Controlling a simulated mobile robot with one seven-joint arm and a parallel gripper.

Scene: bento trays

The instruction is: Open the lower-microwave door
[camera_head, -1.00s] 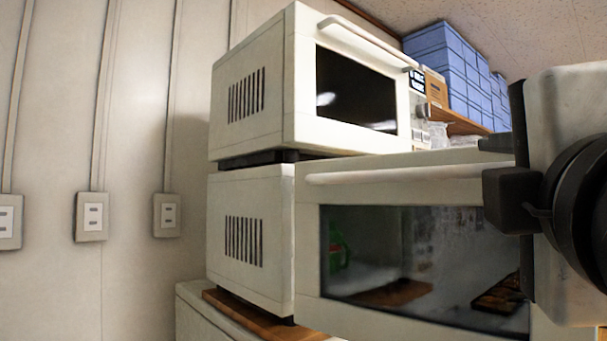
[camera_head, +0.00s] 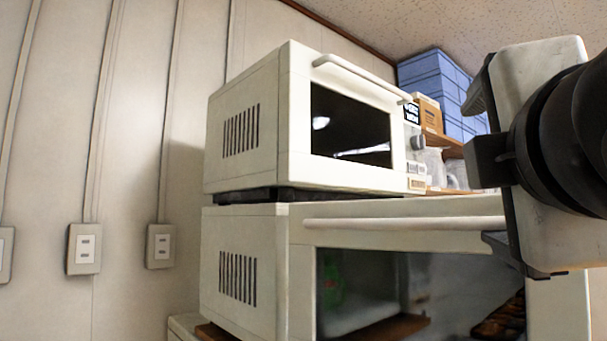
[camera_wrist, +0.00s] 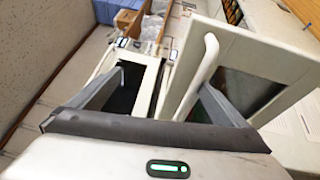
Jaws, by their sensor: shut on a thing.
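The lower microwave (camera_head: 240,225) is a white box with side vents under a similar upper microwave. Its white door (camera_head: 302,265) has a dark glass window (camera_head: 400,290) and a long bar handle (camera_head: 400,223). The door stands swung out from the body, towards the right and the camera. My gripper (camera_head: 492,205) is shut on the handle near its right end. In the wrist view the handle (camera_wrist: 208,65) shows beside the right finger of my gripper (camera_wrist: 155,108), and the door (camera_wrist: 270,60) stands at right. The grip contact itself is partly hidden.
The upper microwave (camera_head: 245,125) is closed. Blue boxes (camera_head: 432,80) and a small carton (camera_head: 427,112) sit on a wooden shelf behind. The wall with outlets (camera_head: 83,248) is at left.

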